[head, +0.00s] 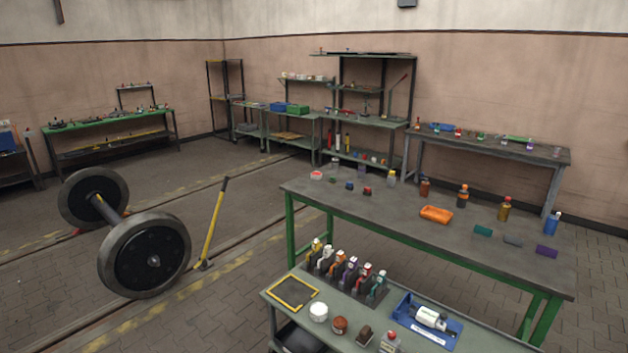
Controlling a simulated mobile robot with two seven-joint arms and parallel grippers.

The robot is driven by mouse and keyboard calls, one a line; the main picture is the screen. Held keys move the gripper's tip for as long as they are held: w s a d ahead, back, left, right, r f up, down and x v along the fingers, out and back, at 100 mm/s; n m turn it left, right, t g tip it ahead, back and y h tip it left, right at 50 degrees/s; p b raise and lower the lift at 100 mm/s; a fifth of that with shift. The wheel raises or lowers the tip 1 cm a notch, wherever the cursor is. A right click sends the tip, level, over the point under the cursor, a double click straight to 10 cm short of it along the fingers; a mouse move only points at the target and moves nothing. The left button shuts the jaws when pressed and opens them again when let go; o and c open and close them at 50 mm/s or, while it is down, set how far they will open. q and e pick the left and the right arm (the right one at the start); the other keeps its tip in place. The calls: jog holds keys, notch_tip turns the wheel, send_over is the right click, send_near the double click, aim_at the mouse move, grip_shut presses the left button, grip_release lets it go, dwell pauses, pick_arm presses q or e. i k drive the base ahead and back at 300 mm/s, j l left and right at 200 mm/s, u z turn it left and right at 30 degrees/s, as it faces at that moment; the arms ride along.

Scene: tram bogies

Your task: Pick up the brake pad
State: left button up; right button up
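I cannot tell for sure which thing is the brake pad. Small flat pieces lie at the right end of the green-legged table (400,212): a teal one (483,230), a grey one (513,241) and a purple one (546,251). A small dark brown block (365,335) stands on the lower grey cart (465,338) in front. Neither of my grippers shows in the head view.
An orange tray (436,214) and several bottles stand on the table. The cart bears a rack of bottles, a yellow-edged tray (293,292) and a blue tray (452,327). A wheelset (145,257) and a yellow lever (214,223) stand left, with open floor between.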

aim_at(336, 269)
jog(key=i, duration=1.45)
jog(key=i+l+u, duration=0.1)
jog(key=i, duration=1.35)
jog(key=i+u, duration=0.1)
jog(key=i, duration=0.3)
jog(key=i+l+u, duration=0.1)
jog(key=i, duration=0.35)
